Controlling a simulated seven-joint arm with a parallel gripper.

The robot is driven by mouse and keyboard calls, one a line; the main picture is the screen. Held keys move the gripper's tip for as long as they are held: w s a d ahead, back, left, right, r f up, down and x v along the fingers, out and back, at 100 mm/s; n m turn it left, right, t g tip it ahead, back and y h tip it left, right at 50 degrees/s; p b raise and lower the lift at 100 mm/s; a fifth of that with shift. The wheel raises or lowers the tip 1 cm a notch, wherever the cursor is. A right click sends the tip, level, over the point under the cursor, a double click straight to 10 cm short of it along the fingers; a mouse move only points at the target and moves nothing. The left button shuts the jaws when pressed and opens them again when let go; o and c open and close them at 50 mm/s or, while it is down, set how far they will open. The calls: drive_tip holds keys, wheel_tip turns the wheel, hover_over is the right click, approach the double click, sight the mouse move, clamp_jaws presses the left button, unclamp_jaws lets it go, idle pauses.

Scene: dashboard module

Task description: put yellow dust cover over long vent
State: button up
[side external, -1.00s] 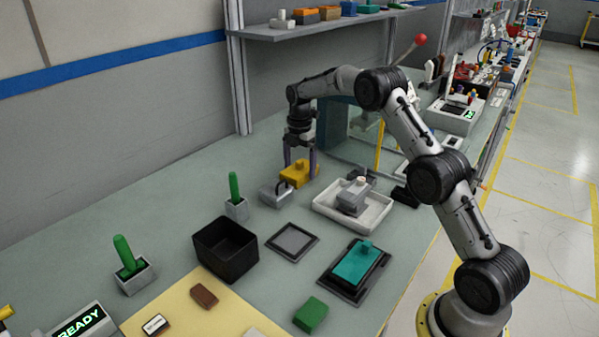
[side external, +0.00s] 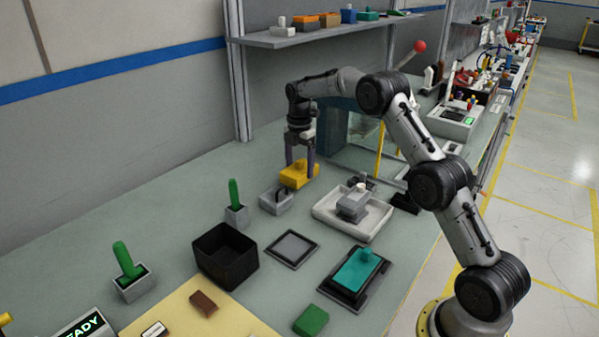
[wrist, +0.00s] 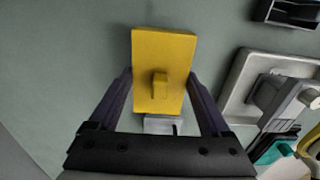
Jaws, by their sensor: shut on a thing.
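The yellow dust cover (side external: 297,174) is a flat rectangular slab with a small knob on top. My gripper (side external: 300,166) is shut on it and holds it above the table, behind a small grey holder (side external: 277,200). In the wrist view the cover (wrist: 150,50) sits between the fingers of my gripper (wrist: 160,85), its knob facing the camera. A dark slotted piece (wrist: 292,12) shows at the upper right of the wrist view. I cannot tell whether it is the long vent; the cover and arm hide some of the table.
A white tray (side external: 368,230) with a grey block (side external: 352,203) stands right of the cover. In front are a grey square frame (side external: 292,249), a teal block (side external: 357,269) on a black plate, a black bin (side external: 226,262) and a green-handled piece (side external: 236,205).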

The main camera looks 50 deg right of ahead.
drive_tip(key=s+a+r, duration=0.2)
drive_tip(key=s+r, duration=0.3)
drive_tip(key=r, duration=0.2)
wheel_tip(320, 180, up, 4)
hover_over(354, 197)
drive_tip(key=shift+r, duration=0.2)
drive_tip(key=shift+f, duration=2.95)
drive_tip(key=shift+f, duration=1.2)
drive_tip(key=o, duration=1.2)
drive_tip(key=shift+c, duration=0.2)
